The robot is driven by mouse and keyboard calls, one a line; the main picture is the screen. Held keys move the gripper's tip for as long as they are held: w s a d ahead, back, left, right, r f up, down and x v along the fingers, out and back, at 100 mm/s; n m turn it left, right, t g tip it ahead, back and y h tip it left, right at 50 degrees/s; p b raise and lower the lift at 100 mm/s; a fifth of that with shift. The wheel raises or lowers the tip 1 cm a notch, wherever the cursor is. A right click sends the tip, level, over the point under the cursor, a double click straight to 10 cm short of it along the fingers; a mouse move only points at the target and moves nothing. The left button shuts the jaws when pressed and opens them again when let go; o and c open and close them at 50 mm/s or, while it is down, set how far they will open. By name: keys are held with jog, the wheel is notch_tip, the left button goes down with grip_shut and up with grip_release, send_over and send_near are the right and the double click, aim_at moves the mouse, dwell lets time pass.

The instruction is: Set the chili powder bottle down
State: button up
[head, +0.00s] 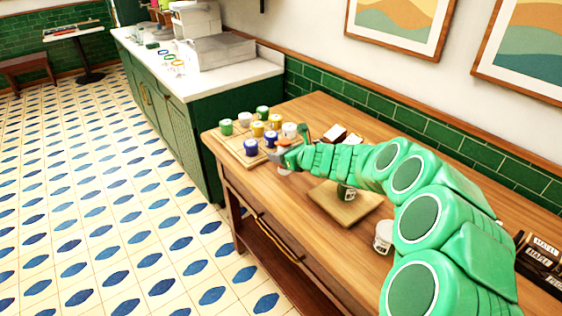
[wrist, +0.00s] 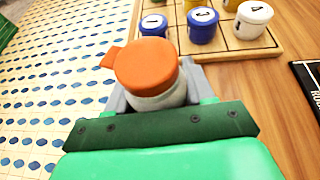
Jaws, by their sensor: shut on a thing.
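My gripper (wrist: 152,88) is shut on a white bottle with an orange cap (wrist: 146,68), which I take to be the chili powder bottle; its label is not readable. In the head view the bottle (head: 284,143) is between my gripper's fingers, just right of the wooden rack (head: 237,152) on the wooden table. The gripper hides much of the bottle there, and I cannot tell whether its base touches the table. In the wrist view the bottle is in front of the rack (wrist: 240,52), and its cap faces the camera.
Several jars with blue, yellow, white and green lids stand on the rack. A square wooden board (head: 328,203) with a small jar (head: 347,193) lies under my arm. A white jar (head: 383,235) stands to its right. A dark labelled box (head: 540,258) is at the right edge.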

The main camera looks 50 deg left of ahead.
jog(key=shift+w+a+f, duration=0.15)
jog(key=shift+f, duration=1.55)
jog(key=shift+f, duration=0.15)
jog(key=o, duration=1.1)
jog(key=shift+r, duration=0.2)
jog(key=v, duration=1.2)
jog(key=shift+f, duration=0.1)
